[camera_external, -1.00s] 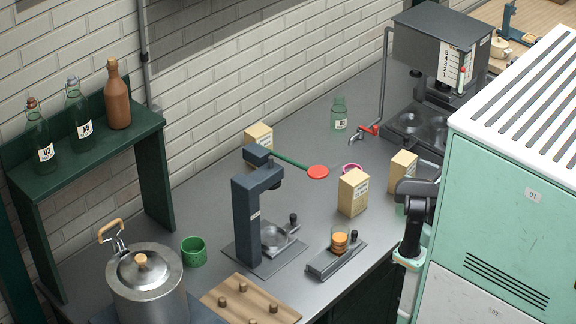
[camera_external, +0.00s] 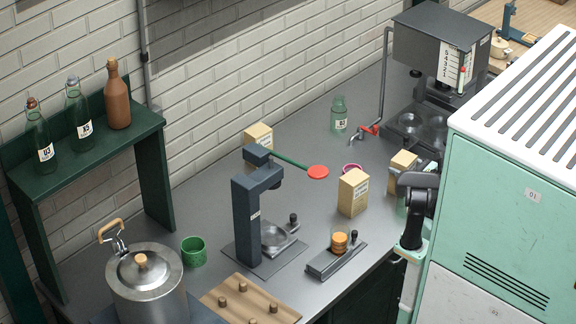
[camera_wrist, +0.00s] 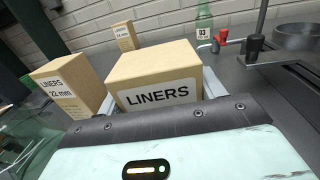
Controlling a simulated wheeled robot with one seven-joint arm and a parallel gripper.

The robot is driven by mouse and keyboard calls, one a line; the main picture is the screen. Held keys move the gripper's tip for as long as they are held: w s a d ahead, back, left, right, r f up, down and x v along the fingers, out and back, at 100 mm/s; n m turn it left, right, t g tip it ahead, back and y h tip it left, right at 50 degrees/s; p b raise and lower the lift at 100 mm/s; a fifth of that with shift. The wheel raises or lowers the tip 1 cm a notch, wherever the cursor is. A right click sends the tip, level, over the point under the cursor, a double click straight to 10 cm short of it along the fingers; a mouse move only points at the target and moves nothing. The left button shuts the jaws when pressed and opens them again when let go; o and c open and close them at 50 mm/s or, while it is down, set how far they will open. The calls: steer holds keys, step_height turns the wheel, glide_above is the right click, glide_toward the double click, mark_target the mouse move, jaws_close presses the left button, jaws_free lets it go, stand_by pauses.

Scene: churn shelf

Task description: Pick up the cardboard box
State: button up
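Three cardboard boxes stand on the grey counter. The right one (camera_external: 403,160) is at my gripper (camera_external: 394,170). In the wrist view this box (camera_wrist: 155,70), labelled LINERS, sits upright in the middle, with a pale finger of my gripper (camera_wrist: 160,100) on each side. The fingers are apart around the box; firm contact does not show. Its lower part is partly hidden by my gripper. A second box (camera_external: 353,193) stands just left of it and shows at left in the wrist view (camera_wrist: 72,85). A third box (camera_external: 258,136) stands by the wall.
A green bottle (camera_external: 339,114) and a red-handled tap (camera_external: 366,132) are behind the boxes. A red paddle (camera_external: 318,172) and a dark press stand (camera_external: 252,215) are to the left. A dispenser (camera_external: 435,45) stands at back right. The counter (camera_external: 215,220) has bare patches.

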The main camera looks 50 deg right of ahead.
steer(key=shift+r, duration=0.15)
step_height(320, 180, up, 10)
steer(key=shift+f+b, duration=0.1)
steer(key=shift+b, duration=0.4)
steer(key=w+a+f+n+g+y+b, duration=0.2)
steer(key=w+a+n+y+b, duration=0.15)
steer(key=w+a, duration=0.45)
steer(key=w+a+f+n+g+y+b, duration=0.25)
steer(key=w+a+y, duration=0.25)
steer(key=w, duration=0.5)
steer(key=w+a+f+n+g+y+b, duration=0.2)
steer(key=w+a+n+y+b, duration=0.15)
steer(key=w+a, duration=0.45)
steer(key=w+a+n+g+y+b, duration=0.3)
steer(key=w+a+g, duration=0.3)
steer(key=a, duration=0.8)
steer(key=shift+t, duration=0.65)
steer(key=s+a+f+p, duration=0.1)
steer(key=a, duration=0.4)
steer(key=s+a+f+p, duration=0.1)
steer(key=a, duration=0.5)
steer(key=s+a+f+p, duration=0.1)
steer(key=s+a, duration=0.1)
steer(key=a, duration=0.4)
steer(key=shift+f, duration=0.15)
